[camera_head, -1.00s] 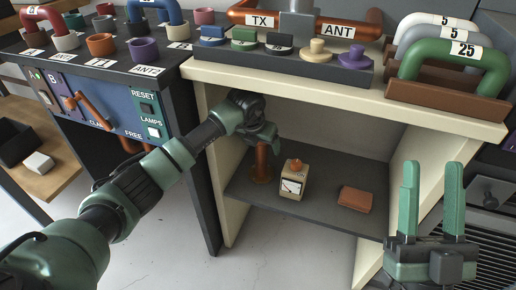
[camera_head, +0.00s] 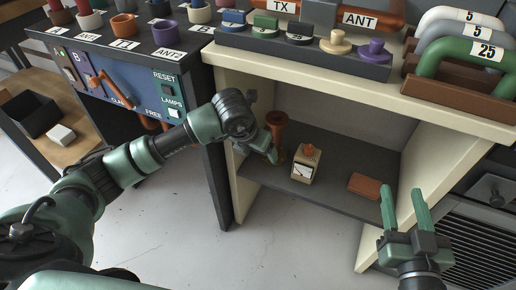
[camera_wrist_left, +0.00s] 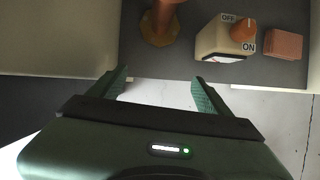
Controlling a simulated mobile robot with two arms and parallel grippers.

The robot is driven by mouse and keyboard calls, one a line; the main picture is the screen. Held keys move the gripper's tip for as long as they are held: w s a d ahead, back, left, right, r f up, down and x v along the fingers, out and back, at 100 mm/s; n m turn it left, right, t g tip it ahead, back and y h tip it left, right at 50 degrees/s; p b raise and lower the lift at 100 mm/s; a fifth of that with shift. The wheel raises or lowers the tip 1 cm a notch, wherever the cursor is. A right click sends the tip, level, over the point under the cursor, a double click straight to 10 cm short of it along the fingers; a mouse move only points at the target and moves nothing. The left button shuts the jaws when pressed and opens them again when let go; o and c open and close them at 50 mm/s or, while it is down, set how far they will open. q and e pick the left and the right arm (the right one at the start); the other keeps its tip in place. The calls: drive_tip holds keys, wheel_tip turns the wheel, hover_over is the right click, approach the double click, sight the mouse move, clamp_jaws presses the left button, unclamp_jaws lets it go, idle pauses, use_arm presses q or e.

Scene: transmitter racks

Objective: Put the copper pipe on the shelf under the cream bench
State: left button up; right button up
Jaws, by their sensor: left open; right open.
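The copper pipe (camera_head: 277,135) stands upright on the dark shelf (camera_head: 325,196) under the cream bench (camera_head: 360,90), near its left side panel. Its lower part and flared foot (camera_wrist_left: 160,30) show in the left wrist view, on the shelf beyond my fingertips. My left gripper (camera_wrist_left: 158,85) is open and empty, with its fingers in front of the shelf edge and apart from the pipe. In the head view my left gripper (camera_head: 268,153) is partly hidden by its own wrist. My right gripper (camera_head: 403,192) is open and empty in front of the bench's right side.
A cream switch box with an orange knob (camera_head: 305,164) stands right of the pipe, and a brown block (camera_head: 365,186) lies further right. The blue panel rack (camera_head: 130,85) is to the left. Coloured handles (camera_head: 465,60) stand on the bench top.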

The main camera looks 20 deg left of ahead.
use_arm(q)
drive_tip(key=s+d+r+m+g+h, duration=0.1)
drive_tip(key=s+d+r+h, duration=0.1)
drive_tip(key=s+d+h, duration=0.35)
drive_tip(key=s+d+r+g+h, duration=0.1)
drive_tip(key=s+d+h, duration=0.1)
drive_tip(key=d, duration=0.7)
drive_tip(key=s+d+r+m+g+h, duration=0.1)
drive_tip(key=s+d+r+h, duration=0.1)
drive_tip(key=s+d+h, duration=0.35)
drive_tip(key=s+d+r+n+t+h, duration=0.1)
drive_tip(key=d+r+n+h, duration=0.15)
drive_tip(key=r, duration=0.45)
drive_tip(key=s+d+r+n+t+h, duration=0.1)
drive_tip(key=d+r+n+t+h, duration=0.2)
drive_tip(key=r, duration=0.4)
drive_tip(key=w+a+r+n+t+y, duration=0.2)
drive_tip(key=w+a+n+t+y, duration=0.15)
drive_tip(key=a+n+t, duration=0.55)
drive_tip(key=w+a+r+n+t+y, duration=0.2)
drive_tip(key=a+n+t+y, duration=0.3)
drive_tip(key=n, duration=0.7)
drive_tip(key=s+a+f+n+g+y, duration=0.1)
drive_tip(key=a+f+n+y, duration=0.3)
drive_tip(key=f+n, duration=0.6)
drive_tip(key=f+g+y, duration=0.1)
drive_tip(key=y, duration=0.1)
drive_tip(key=shift+f+y, duration=0.2)
drive_tip(key=shift+y, duration=0.2)
